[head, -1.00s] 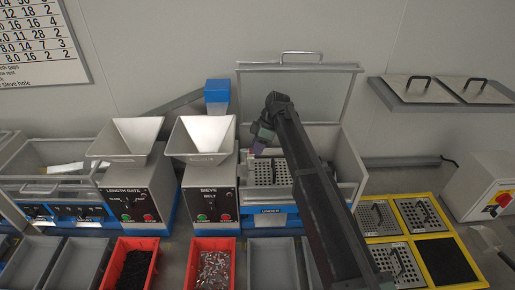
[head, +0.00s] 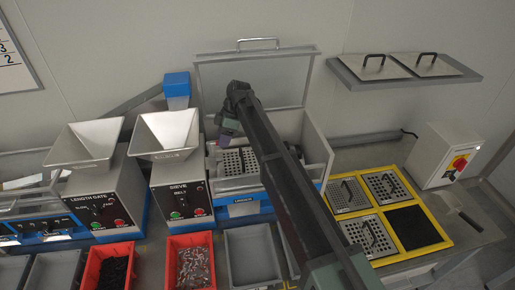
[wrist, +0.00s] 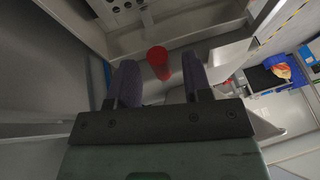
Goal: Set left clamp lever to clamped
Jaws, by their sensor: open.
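A red cylindrical knob (wrist: 158,62), which looks like the handle of a clamp lever, shows in the wrist view between the two dark fingers of my gripper (wrist: 157,70). The fingers are apart, with a visible gap on each side of the knob. In the head view my gripper (head: 227,133) is at the left side of the open sieve box (head: 318,150), above a perforated plate (head: 232,163). The lever does not show in the head view, and I cannot tell its position.
The box's raised lid (head: 255,82) stands behind my arm. Two metal hoppers (head: 167,133) are to the left. Red bins (head: 190,262) and a grey bin (head: 252,256) are in front. A yellow tray (head: 398,250) with perforated plates and a switch box (head: 446,155) are to the right.

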